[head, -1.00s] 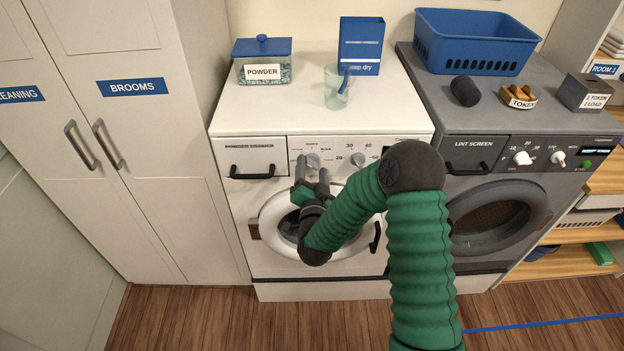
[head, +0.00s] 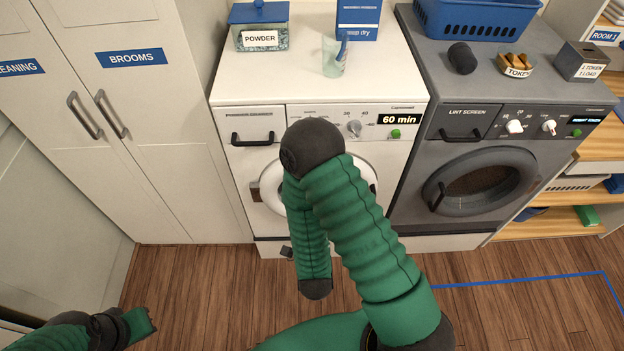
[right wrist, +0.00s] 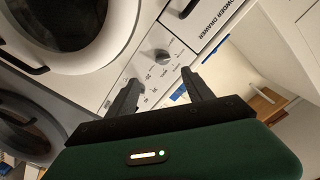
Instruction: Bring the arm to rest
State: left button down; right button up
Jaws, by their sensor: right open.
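My right arm (head: 365,235) bends at a dark elbow (head: 312,148) before the white washer (head: 238,180), its forearm hanging down. In the head view the right gripper is mostly hidden; a small dark part shows left of the forearm. In the right wrist view the right gripper (right wrist: 158,90) is open, its two dark fingers apart with nothing between them. The washer's panel, knob (right wrist: 161,56) and powder drawer (right wrist: 215,25) appear beyond them. My left arm (head: 75,332) shows at the bottom left; its fingers cannot be made out.
The dark grey dryer (head: 415,150) stands right of the washer. A powder box (head: 262,38), a clear cup (head: 333,62) and a blue basket (head: 475,20) sit on top. The brooms cabinet (head: 150,130) is at left. The wooden floor (head: 210,290) in front is clear.

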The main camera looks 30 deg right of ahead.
jog(key=shift+s+a+r, duration=0.2)
jog(key=shift+a+r, duration=0.05)
jog(key=shift+d, duration=0.2)
jog(key=w+a+f+n+g+y, duration=0.2)
jog(key=a+f+n+g+y, duration=0.2)
jog(key=a+n+g+y, duration=0.3)
jog(key=s+a+r+n+g+y, duration=0.1)
jog(key=s+n+g, duration=0.4)
jog(key=s, duration=0.7)
jog(key=shift+s+r+n+g+y, duration=0.15)
jog(key=shift+r+n+g+y, duration=0.15)
jog(key=shift+r+n+y, duration=0.5)
jog(key=shift+a+n, duration=0.1)
jog(key=shift+n, duration=0.2)
